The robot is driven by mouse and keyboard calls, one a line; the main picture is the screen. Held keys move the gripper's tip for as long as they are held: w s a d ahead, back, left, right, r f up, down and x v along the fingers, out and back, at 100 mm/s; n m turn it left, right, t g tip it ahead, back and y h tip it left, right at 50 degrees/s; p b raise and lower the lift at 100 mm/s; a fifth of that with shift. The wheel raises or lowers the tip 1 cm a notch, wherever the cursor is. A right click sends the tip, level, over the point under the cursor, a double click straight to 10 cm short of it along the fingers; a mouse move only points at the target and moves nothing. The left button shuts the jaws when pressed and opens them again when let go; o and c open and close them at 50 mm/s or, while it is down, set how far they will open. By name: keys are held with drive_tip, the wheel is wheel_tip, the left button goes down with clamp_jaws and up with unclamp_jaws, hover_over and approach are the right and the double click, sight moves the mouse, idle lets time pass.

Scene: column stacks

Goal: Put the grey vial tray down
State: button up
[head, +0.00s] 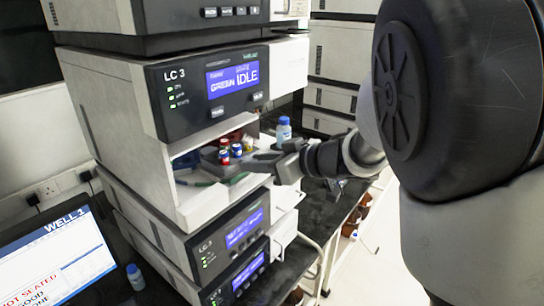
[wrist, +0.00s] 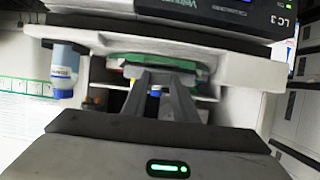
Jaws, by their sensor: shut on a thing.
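The grey vial tray (head: 221,169) is inside the open bay of the middle LC 3 unit in the head view. It carries several vials (head: 236,150) with coloured parts, red, blue and white among them. My gripper (head: 258,162) reaches into the bay from the right and is shut on the tray's near side. In the wrist view my gripper (wrist: 163,80) points into the bay, and its fingers hide most of the tray. A green strip (head: 238,179) shows at the bay floor by the tray. I cannot tell whether the tray touches the floor.
The LC 3 unit (head: 170,100) encloses the bay above and at the sides. A blue-capped bottle (head: 283,130) stands right of the bay and shows in the wrist view (wrist: 66,68). A screen (head: 65,250) and another bottle (head: 135,278) are at lower left.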

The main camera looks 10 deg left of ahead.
drive_tip(key=shift+f, duration=0.4)
drive_tip(key=shift+f, duration=0.2)
drive_tip(key=o, duration=1.1)
drive_tip(key=shift+r, duration=0.15)
